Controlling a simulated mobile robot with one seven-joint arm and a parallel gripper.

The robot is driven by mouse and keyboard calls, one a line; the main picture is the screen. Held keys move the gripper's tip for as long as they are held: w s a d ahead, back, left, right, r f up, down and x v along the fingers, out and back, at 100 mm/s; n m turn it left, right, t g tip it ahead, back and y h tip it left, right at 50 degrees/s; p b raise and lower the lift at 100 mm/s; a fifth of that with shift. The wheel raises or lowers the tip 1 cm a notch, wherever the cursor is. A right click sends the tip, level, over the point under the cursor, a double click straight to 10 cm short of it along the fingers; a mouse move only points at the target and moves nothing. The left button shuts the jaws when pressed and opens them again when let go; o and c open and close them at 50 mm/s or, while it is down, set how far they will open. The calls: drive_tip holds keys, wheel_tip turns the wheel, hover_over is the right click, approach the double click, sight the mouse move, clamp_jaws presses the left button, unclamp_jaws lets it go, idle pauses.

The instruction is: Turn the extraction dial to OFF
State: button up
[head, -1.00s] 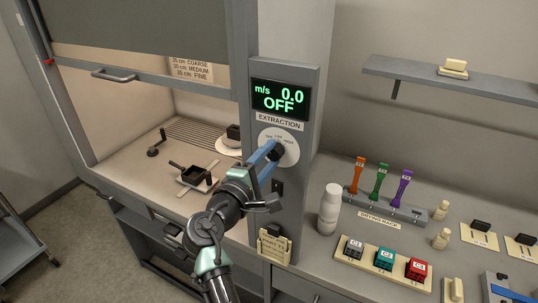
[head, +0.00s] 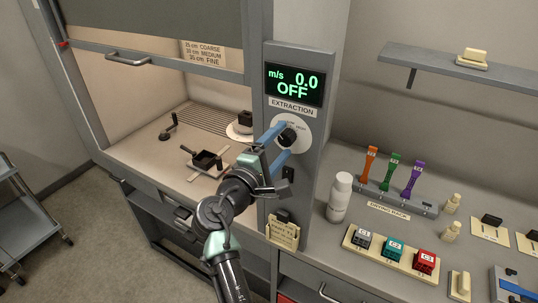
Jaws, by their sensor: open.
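The extraction dial is a black knob (head: 287,137) on a round white plate (head: 304,143), below the EXTRACTION label (head: 292,105) on the grey post. The display (head: 294,84) above it reads "m/s 0.0 OFF" in green. My gripper (head: 277,143) has its two blue fingers spread apart, just left of and below the knob, with nothing between them that I can make out. Part of the plate's lettering is hidden by the fingers, so the knob's pointing direction cannot be told.
A white bottle (head: 340,197) stands right of the post, near the drying rack (head: 375,195) with coloured tools. A shelf (head: 430,66) hangs at upper right.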

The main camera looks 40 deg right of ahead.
drive_tip(key=b+v, duration=0.4)
drive_tip(key=v, duration=0.8)
drive_tip(key=shift+a, duration=0.3)
idle(1.1)
